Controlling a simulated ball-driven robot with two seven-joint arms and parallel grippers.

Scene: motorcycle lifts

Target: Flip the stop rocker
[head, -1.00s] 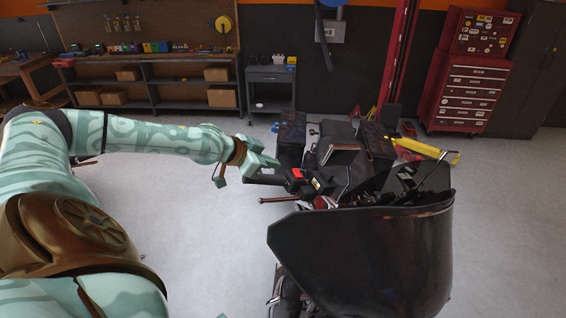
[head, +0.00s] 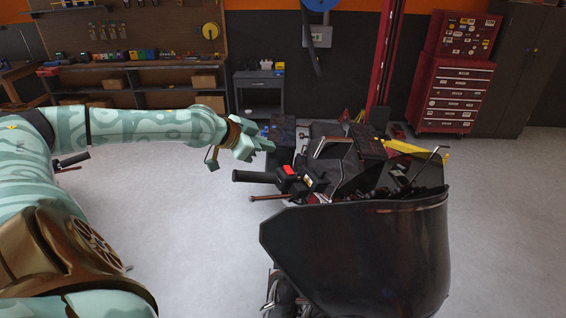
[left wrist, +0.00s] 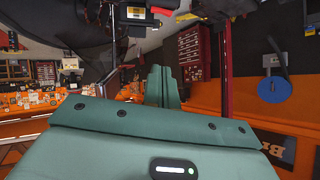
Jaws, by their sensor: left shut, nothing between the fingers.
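The handlebar's switch housing is black with a red switch piece (head: 288,170) on top, beside the black grip (head: 254,177) in the head view. The red piece looks like the stop rocker; its tilt is too small to tell. In the left wrist view the housing with a yellow label (left wrist: 136,14) shows at the top edge. My left gripper (head: 262,147) is shut and empty, above and beyond the grip, apart from the switch. Its closed fingers show in the left wrist view (left wrist: 162,72). My right gripper is out of view.
The motorcycle's dark windshield (head: 360,250) fills the front middle. A thin lever (head: 268,197) sticks out left below the grip. A grey cart (head: 259,90), a red tool cabinet (head: 450,98) and a red post (head: 384,60) stand behind.

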